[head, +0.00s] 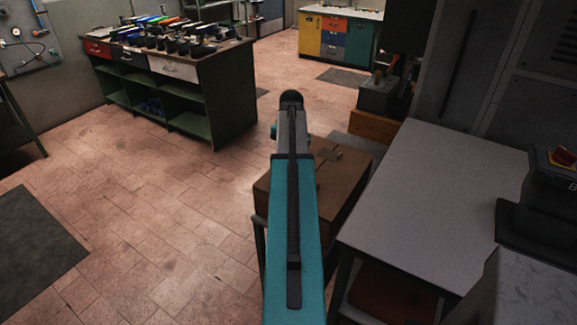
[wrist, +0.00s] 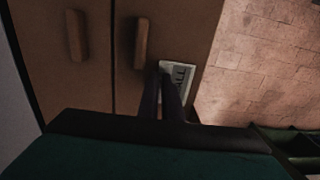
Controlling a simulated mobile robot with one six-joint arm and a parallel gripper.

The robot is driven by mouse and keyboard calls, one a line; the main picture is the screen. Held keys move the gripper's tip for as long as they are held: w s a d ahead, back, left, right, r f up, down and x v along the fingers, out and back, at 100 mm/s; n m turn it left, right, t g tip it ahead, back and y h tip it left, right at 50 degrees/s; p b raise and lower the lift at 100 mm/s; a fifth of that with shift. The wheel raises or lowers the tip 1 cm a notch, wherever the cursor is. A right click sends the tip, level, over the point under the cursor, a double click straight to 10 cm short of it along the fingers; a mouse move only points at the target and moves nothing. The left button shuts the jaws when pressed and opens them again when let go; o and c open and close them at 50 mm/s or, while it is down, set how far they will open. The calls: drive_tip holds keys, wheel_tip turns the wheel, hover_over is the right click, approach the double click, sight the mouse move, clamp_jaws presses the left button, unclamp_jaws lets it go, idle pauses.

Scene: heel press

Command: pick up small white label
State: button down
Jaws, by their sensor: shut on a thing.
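The small white label (wrist: 182,72) shows in the wrist view at the tips of my gripper (wrist: 162,74), with dark markings on its face. My gripper's two dark fingers are close together and shut on the label's left part. The fingers cover some of it. Behind it is a brown wooden surface (wrist: 180,25) with a dark seam; whether the label touches that surface I cannot tell. In the head view my own arm fills the middle, and neither the fingers nor the label can be made out.
In the head view a brown box (head: 341,185) stands right beside my arm. A grey-topped table (head: 430,190) is to its right, with a dark machine (head: 553,200) at the edge. A green workbench (head: 160,85) with several tools stands back left. Tiled floor is open at left.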

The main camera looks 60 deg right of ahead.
drive_tip(key=shift+r, duration=0.15)
drive_tip(key=shift+r+p, duration=1.45)
drive_tip(key=shift+r, duration=0.45)
drive_tip(key=s+a+p, duration=0.1)
drive_tip(key=s+a, duration=0.1)
drive_tip(key=a, duration=0.2)
drive_tip(key=s+a+p, duration=0.1)
drive_tip(key=s+a, duration=0.1)
drive_tip(key=a, duration=0.2)
drive_tip(key=s+a, duration=0.2)
drive_tip(key=a, duration=0.2)
drive_tip(key=shift+s+a+r+p, duration=0.1)
drive_tip(key=shift+s+r+p, duration=0.05)
drive_tip(key=shift+r+p, duration=0.25)
drive_tip(key=shift+s+a+f+b, duration=0.1)
drive_tip(key=shift+s+a+b, duration=0.05)
drive_tip(key=shift+a+b, duration=0.15)
drive_tip(key=shift+s+a, duration=0.35)
drive_tip(key=shift+a, duration=0.35)
drive_tip(key=shift+r, duration=0.25)
drive_tip(key=shift+r+p, duration=1)
drive_tip(key=shift+r, duration=0.45)
drive_tip(key=shift+w, duration=0.1)
